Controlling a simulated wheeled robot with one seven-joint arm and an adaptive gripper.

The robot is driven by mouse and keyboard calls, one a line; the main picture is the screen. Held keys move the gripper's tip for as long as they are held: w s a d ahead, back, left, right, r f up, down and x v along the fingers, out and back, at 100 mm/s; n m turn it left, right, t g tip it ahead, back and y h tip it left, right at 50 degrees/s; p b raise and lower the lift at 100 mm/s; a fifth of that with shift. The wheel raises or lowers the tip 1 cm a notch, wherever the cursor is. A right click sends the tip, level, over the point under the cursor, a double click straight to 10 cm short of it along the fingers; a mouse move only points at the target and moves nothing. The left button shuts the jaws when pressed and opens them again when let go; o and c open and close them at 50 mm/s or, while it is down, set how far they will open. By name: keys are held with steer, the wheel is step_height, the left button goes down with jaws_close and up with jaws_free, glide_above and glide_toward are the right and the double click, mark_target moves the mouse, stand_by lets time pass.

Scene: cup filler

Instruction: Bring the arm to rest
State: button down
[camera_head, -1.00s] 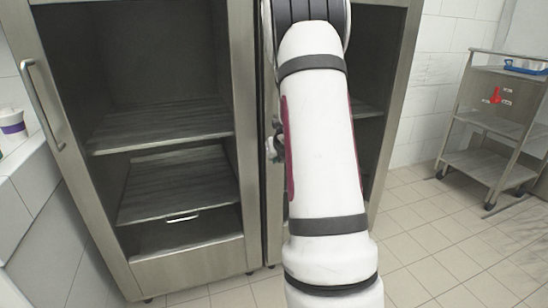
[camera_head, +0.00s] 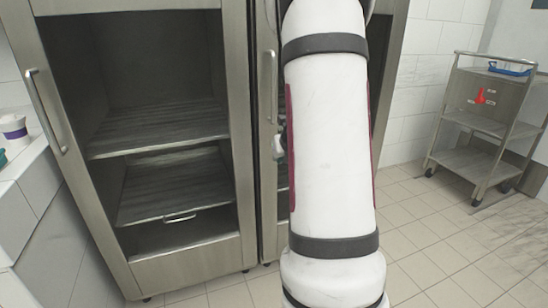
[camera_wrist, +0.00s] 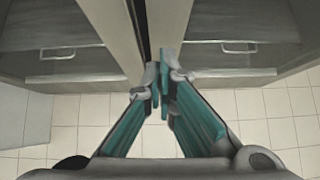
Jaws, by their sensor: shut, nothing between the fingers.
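My arm, white with dark bands, rises through the middle of the head view and hides part of the cabinet behind it. My gripper (camera_wrist: 162,90) shows in the wrist view, with teal finger pads drawn together at the tips and nothing between them. It points at the gap between two steel cabinet fronts.
A steel cabinet (camera_head: 190,270) with glass doors and shelves stands ahead; its door handle (camera_head: 46,112) sticks out at the left. A steel trolley (camera_head: 470,118) with a blue tray (camera_head: 510,69) stands at the right. A white cup (camera_head: 14,128) sits at the far left. Tiled floor is clear between cabinet and trolley.

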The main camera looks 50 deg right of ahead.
steer(key=shift+s+a+r, duration=0.3)
steer(key=shift+s+r, duration=0.15)
steer(key=shift+r, duration=0.05)
